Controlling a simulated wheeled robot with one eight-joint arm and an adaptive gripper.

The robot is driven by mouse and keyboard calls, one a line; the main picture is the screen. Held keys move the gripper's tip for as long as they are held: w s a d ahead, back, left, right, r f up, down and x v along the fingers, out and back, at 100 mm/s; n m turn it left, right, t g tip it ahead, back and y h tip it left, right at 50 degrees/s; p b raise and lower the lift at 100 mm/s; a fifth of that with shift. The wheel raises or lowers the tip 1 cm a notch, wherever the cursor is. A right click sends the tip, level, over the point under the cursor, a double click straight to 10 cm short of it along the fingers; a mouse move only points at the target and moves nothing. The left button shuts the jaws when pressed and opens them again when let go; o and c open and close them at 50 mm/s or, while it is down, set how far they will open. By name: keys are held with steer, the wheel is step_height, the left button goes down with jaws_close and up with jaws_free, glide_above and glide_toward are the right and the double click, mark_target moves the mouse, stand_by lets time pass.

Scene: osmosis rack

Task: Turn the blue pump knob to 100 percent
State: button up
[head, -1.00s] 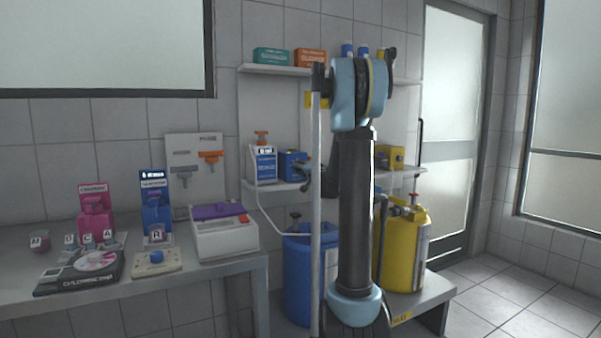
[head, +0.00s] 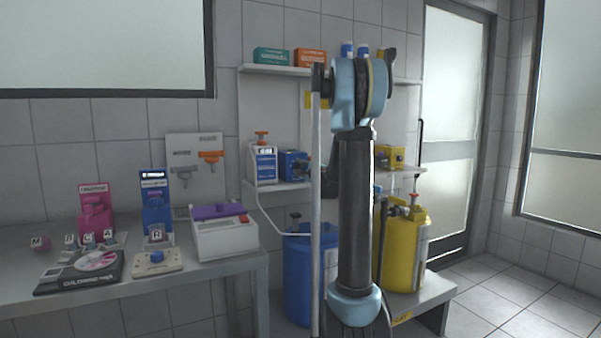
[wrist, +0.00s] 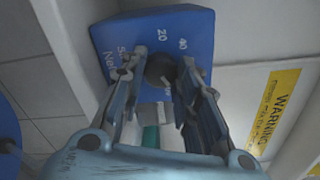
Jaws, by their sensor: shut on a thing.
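The blue pump (head: 293,166) sits on the lower wall shelf, beside a blue and white bottle. In the wrist view the blue pump face (wrist: 118,38) shows the printed marks 20 and 40 around a dark round knob (wrist: 160,70). My gripper (wrist: 161,74) has its two fingers on either side of this knob and is closed on it. The fingers hide the rest of the dial, and I cannot read the knob's setting. In the head view my arm and a pale upright pole hide most of the gripper.
The white bottle (head: 264,166) stands left of the pump, with a tube running down. A yellow pump (head: 391,157) is on the same shelf to the right. Blue (head: 298,270) and yellow (head: 408,255) drums stand below. A bench with a white device (head: 225,238) is at left.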

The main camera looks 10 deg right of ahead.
steer(key=m, duration=0.4)
steer(key=shift+s+f+m, duration=0.1)
steer(key=shift+m, duration=0.3)
steer(key=shift+a, duration=0.1)
stand_by(0.3)
steer(key=o, duration=1.1)
steer(key=shift+c, duration=0.2)
steer(key=v, duration=1.1)
steer(key=shift+s, duration=0.35)
